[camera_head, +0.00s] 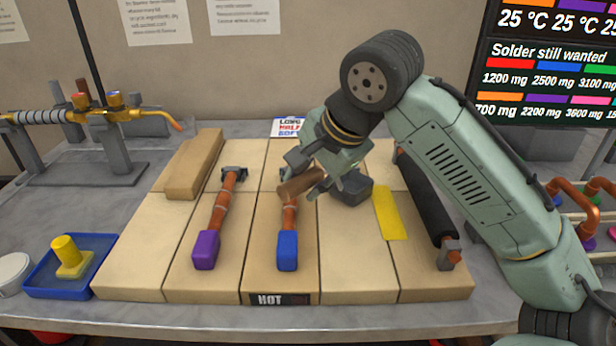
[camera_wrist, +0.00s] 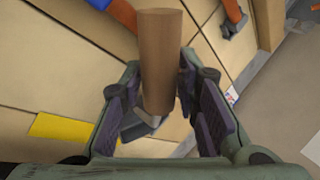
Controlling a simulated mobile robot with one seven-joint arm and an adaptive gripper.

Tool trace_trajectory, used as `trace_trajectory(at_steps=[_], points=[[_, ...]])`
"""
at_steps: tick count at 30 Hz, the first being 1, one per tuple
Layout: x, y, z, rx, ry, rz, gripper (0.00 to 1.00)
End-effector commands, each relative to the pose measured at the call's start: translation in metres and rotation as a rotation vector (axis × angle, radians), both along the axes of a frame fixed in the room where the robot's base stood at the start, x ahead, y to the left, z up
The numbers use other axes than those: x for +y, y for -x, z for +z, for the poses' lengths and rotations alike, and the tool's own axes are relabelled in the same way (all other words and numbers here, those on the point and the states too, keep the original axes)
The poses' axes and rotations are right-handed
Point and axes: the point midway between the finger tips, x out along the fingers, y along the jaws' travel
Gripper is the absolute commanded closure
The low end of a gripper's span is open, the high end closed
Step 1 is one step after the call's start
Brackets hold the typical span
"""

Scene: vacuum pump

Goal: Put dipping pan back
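The dipping pan has a brown wooden handle (camera_head: 300,183) and, at the right of my gripper in the head view, a dark grey pan part (camera_head: 352,191). My gripper (camera_head: 308,178) is over the middle of the tan blocks, with its fingers around the handle. I cannot tell from these views whether the pan touches the blocks. The arm and fingers partly hide it in the head view.
Copper pipes with a purple end (camera_head: 206,250) and a blue end (camera_head: 287,250) lie on the blocks, the blue one right beside the handle. A yellow strip (camera_head: 390,212) and a black roller (camera_head: 427,195) lie right. A blue tray (camera_head: 100,287) holds a yellow object.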

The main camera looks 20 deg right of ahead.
Motion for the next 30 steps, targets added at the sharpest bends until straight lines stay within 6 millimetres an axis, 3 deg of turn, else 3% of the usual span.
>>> trace_trajectory(at_steps=[5,17,30], points=[[0.0,0.0,0.0,0.0,0.0,0.0,0.57],[-0.001,0.002,0.006,0.0,0.0,0.0,0.57],[-0.018,0.042,0.079,-0.001,0.0,0.0,0.57]])
